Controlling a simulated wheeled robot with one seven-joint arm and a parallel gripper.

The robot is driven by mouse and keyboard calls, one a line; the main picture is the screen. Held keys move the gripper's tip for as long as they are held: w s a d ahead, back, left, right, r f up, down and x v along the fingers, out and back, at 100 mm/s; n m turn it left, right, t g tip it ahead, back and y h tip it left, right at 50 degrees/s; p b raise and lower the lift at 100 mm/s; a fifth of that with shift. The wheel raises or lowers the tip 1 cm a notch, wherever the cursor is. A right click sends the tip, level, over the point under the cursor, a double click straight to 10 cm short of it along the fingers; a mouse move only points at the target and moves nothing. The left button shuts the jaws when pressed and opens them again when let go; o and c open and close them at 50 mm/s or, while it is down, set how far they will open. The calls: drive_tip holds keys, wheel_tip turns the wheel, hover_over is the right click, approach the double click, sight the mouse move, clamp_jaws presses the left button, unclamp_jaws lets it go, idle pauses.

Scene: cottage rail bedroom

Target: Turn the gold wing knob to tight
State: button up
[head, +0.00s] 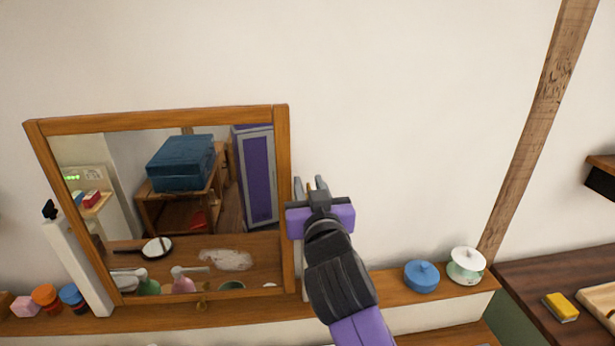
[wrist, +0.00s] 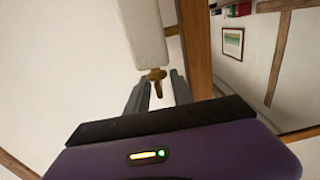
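The gold wing knob (wrist: 156,80) sits at the end of a white post (wrist: 145,35) beside the mirror's wooden frame (wrist: 198,45). In the wrist view its wing lies between the two grey fingers of my gripper (wrist: 158,90), with a gap on each side. My gripper is open, and its fingertips reach about level with the knob. In the head view my gripper (head: 311,184) is at the right edge of the tilted mirror (head: 156,115), and a bit of gold shows between the fingers. My arm hides most of the right post there.
A wooden shelf (head: 392,283) runs below the mirror. A dark table (head: 525,275) is at right. The wall right of the mirror is clear.

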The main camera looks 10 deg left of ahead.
drive_tip(key=shift+x, duration=1.05)
clamp_jaws()
drive_tip(key=shift+f+m+h+b, duration=0.2)
drive_tip(key=shift+m+h+b, duration=0.1)
drive_tip(key=shift+h+b, duration=0.2)
drive_tip(key=m+h+b, duration=0.1)
drive_tip(key=h+b, duration=0.1)
drive_tip(key=b, duration=0.1)
drive_tip(key=shift+f+m+t, duration=0.1)
drive_tip(key=shift+m+t, duration=0.2)
drive_tip(key=m+h+b, duration=0.2)
drive_tip(key=h+b, duration=0.1)
drive_tip(key=d+m+h+b, duration=0.1)
drive_tip(key=m+h+b, duration=0.1)
drive_tip(key=h+b, duration=0.1)
drive_tip(key=shift+d+r, duration=0.25)
drive_tip(key=shift+r+h, duration=0.1)
drive_tip(key=shift+h, duration=0.2)
